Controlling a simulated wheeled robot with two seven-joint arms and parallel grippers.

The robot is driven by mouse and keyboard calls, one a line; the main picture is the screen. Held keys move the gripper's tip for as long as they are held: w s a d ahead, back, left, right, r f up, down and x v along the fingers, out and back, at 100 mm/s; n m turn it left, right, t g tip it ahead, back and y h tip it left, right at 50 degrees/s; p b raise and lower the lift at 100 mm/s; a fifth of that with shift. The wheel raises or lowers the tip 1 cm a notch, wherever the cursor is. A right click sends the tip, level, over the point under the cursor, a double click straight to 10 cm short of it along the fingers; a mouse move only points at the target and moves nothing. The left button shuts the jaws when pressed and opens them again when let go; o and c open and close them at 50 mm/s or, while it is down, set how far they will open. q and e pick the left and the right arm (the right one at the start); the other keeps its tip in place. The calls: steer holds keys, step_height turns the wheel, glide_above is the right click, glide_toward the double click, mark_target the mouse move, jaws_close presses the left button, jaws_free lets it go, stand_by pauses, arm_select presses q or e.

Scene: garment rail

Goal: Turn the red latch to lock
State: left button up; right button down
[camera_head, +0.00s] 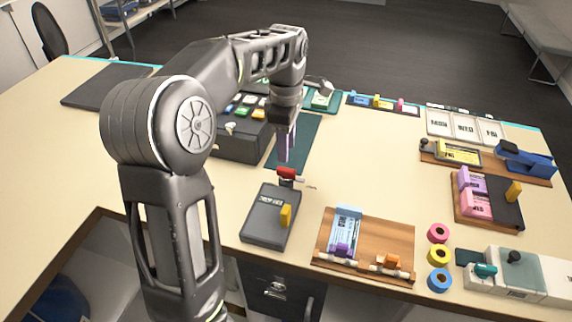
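A red latch (287,173) shows at the far end of a dark grey box (268,217) with a yellow lever, near the front of the table. My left gripper (286,157) points down just above and behind the red latch in the picture. Its fingertips look close to the latch, but I cannot tell whether they touch it. The fingers are small and seen nearly edge-on, so the gap between them is unclear. My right gripper is not in view.
A wooden board (393,237) with blue and orange parts lies right of the box. Colored tape rings (438,256) and a pale device (512,274) are farther right. A dark keypad unit (234,140) stands behind my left arm. The table middle (375,165) is clear.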

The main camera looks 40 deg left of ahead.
mark_target(286, 169)
arm_select(q)
step_height(286, 169, down, 7)
steer(key=shift+f+p, duration=0.15)
steer(key=shift+p, duration=0.25)
jaws_close()
stand_by(0.5)
